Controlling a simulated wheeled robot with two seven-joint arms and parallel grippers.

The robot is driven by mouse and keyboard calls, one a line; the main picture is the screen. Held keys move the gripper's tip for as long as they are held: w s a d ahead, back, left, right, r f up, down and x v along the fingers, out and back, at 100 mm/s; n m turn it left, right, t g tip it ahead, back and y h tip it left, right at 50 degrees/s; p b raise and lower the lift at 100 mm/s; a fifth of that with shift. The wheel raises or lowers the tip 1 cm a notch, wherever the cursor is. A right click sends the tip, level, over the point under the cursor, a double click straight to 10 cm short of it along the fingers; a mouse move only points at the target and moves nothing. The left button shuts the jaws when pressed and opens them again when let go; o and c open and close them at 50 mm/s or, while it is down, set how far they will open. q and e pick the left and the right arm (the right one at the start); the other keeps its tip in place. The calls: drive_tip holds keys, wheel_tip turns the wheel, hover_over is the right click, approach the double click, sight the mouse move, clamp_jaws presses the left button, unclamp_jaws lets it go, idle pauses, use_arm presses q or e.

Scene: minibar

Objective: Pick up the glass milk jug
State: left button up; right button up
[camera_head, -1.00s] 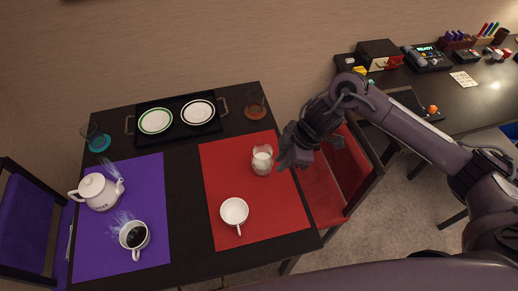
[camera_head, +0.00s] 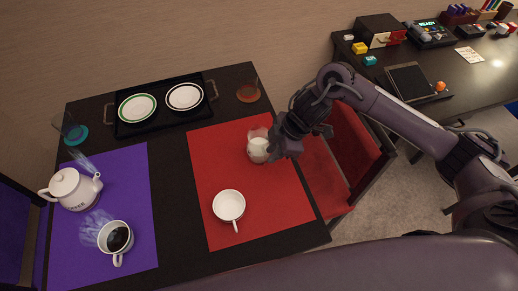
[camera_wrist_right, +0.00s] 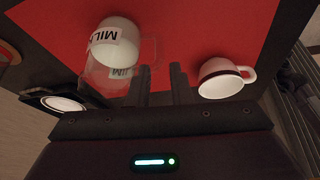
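The glass milk jug (camera_head: 258,150) stands on the red placemat, with white milk showing through its clear wall. My right gripper (camera_head: 279,151) is right beside it, on its right side in the head view. In the right wrist view the jug (camera_wrist_right: 114,50), with "MIL" lettering, is left of and beyond the fingers. The right gripper's fingers (camera_wrist_right: 160,88) are apart with a narrow gap. The left finger overlaps the jug's clear glass there. I cannot tell whether it touches the jug. My left gripper is not in view.
A white cup (camera_head: 229,206) stands on the red placemat (camera_head: 285,205) near the jug. A black tray (camera_head: 159,121) with two plates, a coaster with a glass (camera_head: 248,92), a teapot (camera_head: 72,188) and a coffee cup (camera_head: 116,239) share the table. A red chair (camera_head: 345,150) is at right.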

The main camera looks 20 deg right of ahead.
sight(261, 151)
drive_tip(key=p+x, duration=0.1)
drive_tip(key=x, duration=0.5)
drive_tip(key=shift+w+a+f, duration=0.1)
drive_tip(key=shift+a+f, duration=0.05)
drive_tip(key=shift+f, duration=0.25)
clamp_jaws()
drive_tip(key=shift+r, duration=0.1)
